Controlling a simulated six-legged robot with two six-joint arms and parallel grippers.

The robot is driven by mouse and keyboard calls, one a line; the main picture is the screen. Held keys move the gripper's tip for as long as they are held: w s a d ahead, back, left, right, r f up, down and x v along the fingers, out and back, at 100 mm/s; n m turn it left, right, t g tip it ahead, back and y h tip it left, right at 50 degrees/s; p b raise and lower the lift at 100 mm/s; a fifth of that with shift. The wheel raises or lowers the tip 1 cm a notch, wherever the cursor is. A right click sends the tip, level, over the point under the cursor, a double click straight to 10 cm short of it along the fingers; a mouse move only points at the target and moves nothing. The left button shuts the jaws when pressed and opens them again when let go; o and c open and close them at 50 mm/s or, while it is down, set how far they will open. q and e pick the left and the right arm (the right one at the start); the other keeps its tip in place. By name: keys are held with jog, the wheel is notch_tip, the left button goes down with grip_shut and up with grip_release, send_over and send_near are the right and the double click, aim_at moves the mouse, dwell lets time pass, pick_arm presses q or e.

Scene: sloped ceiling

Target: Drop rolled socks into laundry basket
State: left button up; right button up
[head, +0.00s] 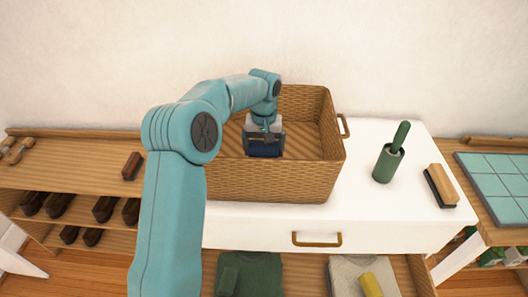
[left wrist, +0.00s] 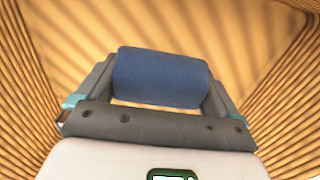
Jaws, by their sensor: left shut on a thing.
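The wicker laundry basket (head: 270,183) stands on a white dresser top. My left gripper (head: 264,147) points down inside the basket's opening, shut on dark blue rolled socks. The socks (left wrist: 160,78) lie crosswise between the two fingers in the left wrist view, with one finger at each end. Ribbed basket walls (left wrist: 285,85) surround the left gripper (left wrist: 158,85) in that view. Slats of the basket floor show beyond the socks, and no other item is seen in there. My right gripper is not in view.
On the white dresser (head: 375,215), a green brush holder (head: 388,163) and a wooden brush (head: 440,186) stand right of the basket. A shoe rack (head: 80,170) is at left. Open compartments below hold folded clothes (head: 250,272). A tiled board (head: 500,180) lies at far right.

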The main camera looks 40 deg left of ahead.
aim_at(265, 152)
pick_arm(q)
jog(key=f, duration=0.2)
jog(key=w+f, duration=0.1)
jog(key=shift+a, duration=0.3)
jog(key=shift+s+d+r, duration=0.3)
jog(key=shift+s+r, duration=0.1)
jog(key=shift+s, duration=0.25)
jog(key=shift+w+a+f, duration=0.25)
jog(key=shift+w+f, duration=0.2)
jog(key=shift+f, duration=0.3)
jog(key=shift+s+d+b, duration=0.15)
jog(key=shift+s+b, duration=0.2)
jog(key=shift+b, duration=0.05)
jog(key=o, duration=0.7)
jog(key=shift+w, duration=0.2)
jog(key=shift+c, duration=0.2)
jog(key=shift+w+f, duration=0.15)
jog(key=shift+s+r+p, duration=0.25)
jog(key=shift+r+p, duration=0.5)
jog(key=shift+r, duration=0.45)
jog(key=r+b, duration=0.1)
jog(key=r, duration=0.2)
jog(key=shift+w, duration=0.2)
notch_tip(265, 152, up, 7)
jog(key=shift+s, duration=0.15)
jog(key=shift+r, duration=0.5)
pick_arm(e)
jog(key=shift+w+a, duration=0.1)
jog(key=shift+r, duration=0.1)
